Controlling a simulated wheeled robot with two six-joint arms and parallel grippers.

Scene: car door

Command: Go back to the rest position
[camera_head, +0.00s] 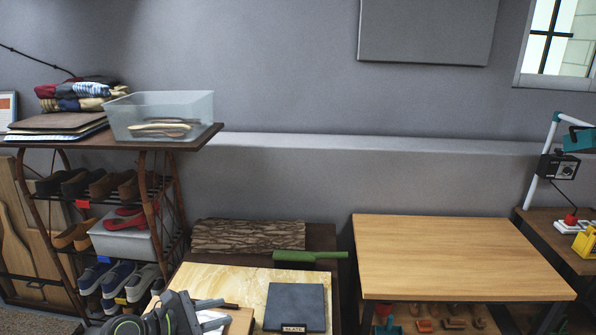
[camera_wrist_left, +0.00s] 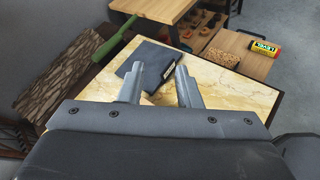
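My left gripper (camera_head: 220,312) is at the bottom of the head view, over the near left part of a marble-topped table (camera_head: 210,280). In the left wrist view its two fingers (camera_wrist_left: 158,82) stand apart with nothing between them, so it is open and empty. A dark slate (camera_head: 296,303) with a label lies flat on the marble top, to the right of the gripper and apart from it; the slate also shows beyond the fingers in the left wrist view (camera_wrist_left: 150,62). My right gripper is in neither view.
A bark-covered slab (camera_head: 248,236) and a green tool (camera_head: 295,256) lie at the table's back. A shoe rack (camera_head: 108,141) with a clear bin (camera_head: 160,108) on top stands left. A bare wooden table (camera_head: 450,250) stands right. A yellow-red box (camera_wrist_left: 263,48) shows in the wrist view.

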